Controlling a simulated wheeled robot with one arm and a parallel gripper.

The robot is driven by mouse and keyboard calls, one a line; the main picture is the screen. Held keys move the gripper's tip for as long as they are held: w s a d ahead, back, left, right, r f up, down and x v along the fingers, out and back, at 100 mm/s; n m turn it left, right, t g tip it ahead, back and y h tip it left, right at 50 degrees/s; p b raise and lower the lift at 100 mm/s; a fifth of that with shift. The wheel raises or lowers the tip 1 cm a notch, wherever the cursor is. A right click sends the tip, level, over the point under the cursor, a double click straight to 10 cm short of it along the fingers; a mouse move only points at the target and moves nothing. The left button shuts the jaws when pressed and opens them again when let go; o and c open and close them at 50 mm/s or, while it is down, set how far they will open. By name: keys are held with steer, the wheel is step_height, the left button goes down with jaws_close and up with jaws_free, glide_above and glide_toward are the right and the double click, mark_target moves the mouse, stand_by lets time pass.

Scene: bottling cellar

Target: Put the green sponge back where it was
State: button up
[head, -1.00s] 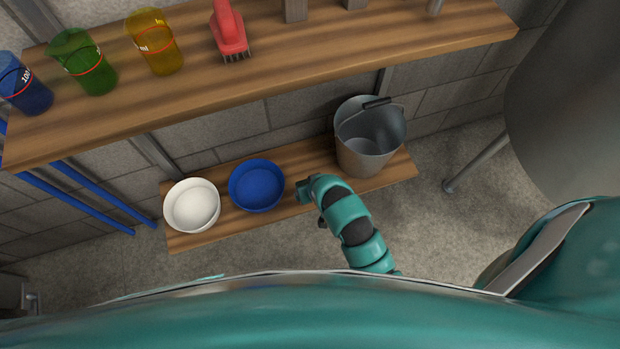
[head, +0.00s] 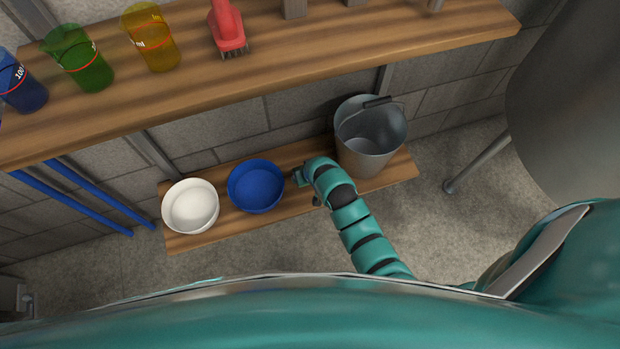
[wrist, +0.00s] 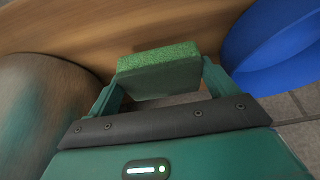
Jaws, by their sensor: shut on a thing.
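The green sponge (wrist: 158,72) is a flat block between the two fingers of my gripper (wrist: 160,85) in the wrist view. My gripper is shut on it. The wooden lower shelf (wrist: 75,30) lies beyond the sponge; I cannot tell whether they touch. In the head view my arm reaches over the lower shelf (head: 290,165), between the blue bowl and the metal bucket. The sponge is hidden there behind my arm.
The blue bowl (head: 256,186) is close on one side of my gripper and the metal bucket (head: 368,140) on the other. A white bowl (head: 190,206) stands further left. The upper shelf (head: 330,50) holds coloured beakers and a red brush (head: 228,28).

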step_height(320, 180, down, 3)
steer(key=shift+r, duration=0.1)
steer(key=o, duration=0.7)
steer(key=shift+s+r, duration=0.15)
steer(key=shift+r, duration=0.45)
steer(key=shift+p+v, duration=0.55)
steer(key=shift+v, duration=4.9)
